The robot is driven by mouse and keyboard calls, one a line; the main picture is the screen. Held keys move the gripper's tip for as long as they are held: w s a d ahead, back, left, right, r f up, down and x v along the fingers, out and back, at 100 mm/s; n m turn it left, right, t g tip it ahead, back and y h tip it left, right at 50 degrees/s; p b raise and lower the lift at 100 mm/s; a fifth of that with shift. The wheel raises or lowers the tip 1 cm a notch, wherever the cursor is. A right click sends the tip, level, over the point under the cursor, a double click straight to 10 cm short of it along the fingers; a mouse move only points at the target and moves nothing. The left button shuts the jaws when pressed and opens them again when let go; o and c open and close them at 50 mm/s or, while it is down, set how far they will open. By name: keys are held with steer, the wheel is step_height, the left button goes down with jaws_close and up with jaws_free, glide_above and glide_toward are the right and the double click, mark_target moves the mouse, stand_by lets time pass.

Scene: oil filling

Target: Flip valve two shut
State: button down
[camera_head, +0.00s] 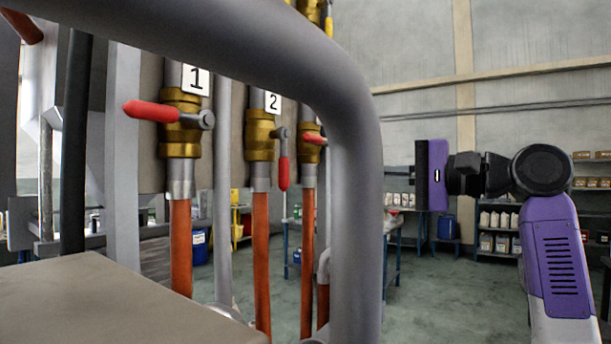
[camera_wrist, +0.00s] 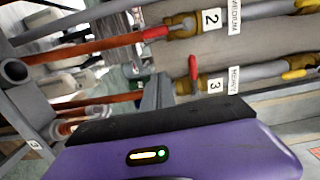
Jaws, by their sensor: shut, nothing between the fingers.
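Valve two (camera_head: 260,136) is a brass valve under the label "2", in the middle of the head view. Its red handle (camera_head: 283,172) hangs straight down, in line with its orange pipe. In the wrist view this red handle (camera_wrist: 155,33) lies along the pipe beside the label "2". My purple gripper (camera_head: 422,175) is to the right in the head view, beyond the grey tube and apart from the valves. In the wrist view my gripper (camera_wrist: 155,120) fills the bottom; it is shut and empty, and touches no handle.
Valve one (camera_head: 181,125) has its red handle (camera_head: 150,111) crosswise, pointing left. Valve three's red handle (camera_wrist: 193,68) also stands across its pipe. A thick grey bent tube (camera_head: 357,190) crosses the foreground. Shelves (camera_head: 495,225) stand far right. Open floor lies behind.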

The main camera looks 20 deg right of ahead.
mark_target(284, 159)
steer(key=shift+w, duration=0.15)
steer(key=w+a+p, duration=0.1)
steer(key=w+a, duration=0.5)
steer(key=a, duration=0.3)
steer(key=shift+a+p, duration=0.4)
